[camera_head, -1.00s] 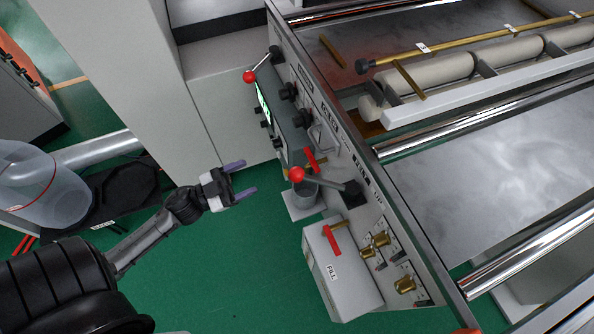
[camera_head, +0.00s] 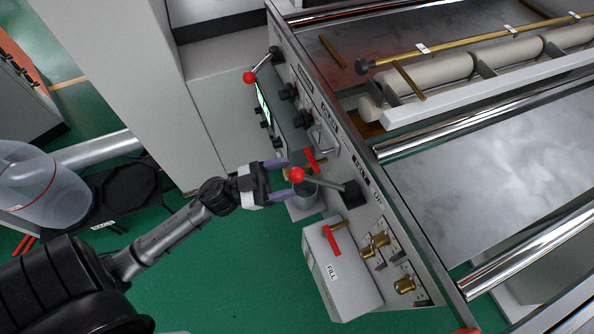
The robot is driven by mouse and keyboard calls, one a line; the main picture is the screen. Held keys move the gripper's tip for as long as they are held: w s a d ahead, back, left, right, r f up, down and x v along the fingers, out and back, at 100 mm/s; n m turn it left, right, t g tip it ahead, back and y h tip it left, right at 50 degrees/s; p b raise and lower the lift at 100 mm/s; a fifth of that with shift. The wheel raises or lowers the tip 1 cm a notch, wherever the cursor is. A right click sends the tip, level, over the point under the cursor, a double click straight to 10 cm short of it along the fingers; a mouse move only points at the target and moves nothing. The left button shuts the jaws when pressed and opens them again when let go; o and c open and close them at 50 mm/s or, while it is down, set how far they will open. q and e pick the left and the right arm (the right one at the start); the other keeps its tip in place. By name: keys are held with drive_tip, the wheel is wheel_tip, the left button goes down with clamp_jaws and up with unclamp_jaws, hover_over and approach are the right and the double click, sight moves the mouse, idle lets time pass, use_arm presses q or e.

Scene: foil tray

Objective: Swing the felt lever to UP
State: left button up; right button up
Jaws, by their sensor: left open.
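A lever with a red ball knob (camera_head: 297,174) and a grey rod comes out of a black block on the machine's side panel. Its rod points left, and a small "UP" label shows beside its base. I take this as the felt lever, as the other lettering is too small to read surely. My left gripper (camera_head: 287,178) is open, its two purple fingers pointing right toward the knob. The knob is at the mouth between the fingertips. I cannot tell whether they touch. My right gripper is not in view.
A second red-knobbed lever (camera_head: 249,77) is farther up the panel. A red handle (camera_head: 316,160) and a grey cup (camera_head: 305,195) are close by the fingers. A box marked FILL (camera_head: 340,275) juts out below. The green floor left of it is clear.

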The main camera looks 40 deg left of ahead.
sight(297, 174)
use_arm(q)
drive_tip(key=shift+x, duration=1.8)
drive_tip(key=shift+c, duration=0.2)
clamp_jaws()
